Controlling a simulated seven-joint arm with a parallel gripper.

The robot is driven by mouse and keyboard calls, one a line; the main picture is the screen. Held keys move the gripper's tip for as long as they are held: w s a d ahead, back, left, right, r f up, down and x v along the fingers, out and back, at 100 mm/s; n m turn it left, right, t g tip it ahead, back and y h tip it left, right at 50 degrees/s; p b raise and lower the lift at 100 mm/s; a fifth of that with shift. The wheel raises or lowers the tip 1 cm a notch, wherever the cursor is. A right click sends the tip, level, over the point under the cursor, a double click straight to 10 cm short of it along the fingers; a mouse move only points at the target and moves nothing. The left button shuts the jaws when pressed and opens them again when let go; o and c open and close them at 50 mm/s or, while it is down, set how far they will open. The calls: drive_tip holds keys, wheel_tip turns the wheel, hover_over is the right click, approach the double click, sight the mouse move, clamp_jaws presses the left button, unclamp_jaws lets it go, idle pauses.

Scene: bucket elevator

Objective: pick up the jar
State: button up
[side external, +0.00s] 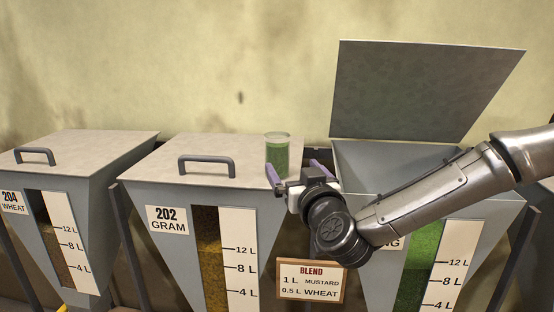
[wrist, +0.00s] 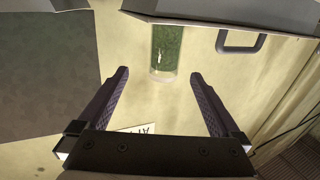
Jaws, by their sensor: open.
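The jar (side external: 277,153) is a clear upright cylinder filled with green contents. It stands at the right end of the closed lid of the 202 GRAM bin (side external: 225,172). One finger overlaps the jar's lower part in the side view. In the wrist view the jar (wrist: 167,48) lies just beyond the fingertips of my gripper (wrist: 158,76), in line with the gap between them. Nothing is between the fingers, and I cannot tell whether either fingertip touches the jar.
The lid handle (side external: 207,165) rises left of the jar. To the right, a bin's raised lid (side external: 425,90) stands open behind my arm. The 204 WHEAT bin (side external: 75,150) is closed at far left. A BLEND sign (side external: 311,280) hangs below my gripper.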

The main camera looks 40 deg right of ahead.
sight(277, 158)
drive_tip(key=shift+n+y, duration=0.3)
drive_tip(key=x, duration=0.5)
drive_tip(key=a+x, duration=0.1)
drive_tip(key=x, duration=0.1)
drive_tip(key=shift+w+f, duration=0.1)
drive_tip(key=shift+w, duration=0.45)
drive_tip(key=shift+d+x, duration=0.15)
drive_tip(key=shift+x, duration=1.25)
drive_tip(key=shift+d+x, duration=0.15)
drive_tip(key=shift+x, duration=1.2)
drive_tip(key=shift+s+f, duration=0.1)
clamp_jaws()
